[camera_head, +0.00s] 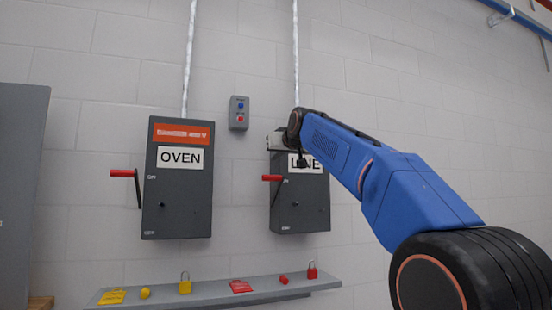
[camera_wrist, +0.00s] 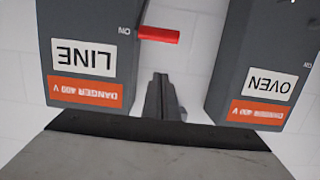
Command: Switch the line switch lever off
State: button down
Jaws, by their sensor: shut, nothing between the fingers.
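The LINE switch box (camera_head: 312,212) is grey and hangs on the wall right of the OVEN box. Its lever, with a red handle (camera_head: 272,178), sits on the box's left side, level with the ON mark. In the wrist view the picture is upside down; the LINE box (camera_wrist: 120,62) is at left and its red handle (camera_wrist: 158,35) sticks out beside ON. My gripper (camera_wrist: 160,78) is shut and empty, apart from the handle, in the gap between the boxes. In the head view my arm's end hides the top of the LINE box.
The OVEN box (camera_head: 178,215) has its own red lever handle (camera_head: 123,173) at its ON mark. A small button box (camera_head: 239,113) is on the wall between. A shelf (camera_head: 215,298) below holds several padlocks and tags. A grey cabinet (camera_head: 18,190) stands at far left.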

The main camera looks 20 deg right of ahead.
jog(key=w, duration=0.2)
jog(key=w+f, duration=0.1)
jog(key=w, duration=0.4)
jog(key=shift+w+f, duration=0.15)
jog(key=shift+w, duration=0.05)
jog(key=shift+s+f, duration=0.4)
jog(key=shift+f, duration=0.05)
jog(key=shift+s+f, duration=0.35)
jog(key=shift+f, duration=0.3)
jog(key=shift+s+f, duration=0.3)
jog(key=shift+f, duration=0.3)
jog(key=shift+f, duration=0.1)
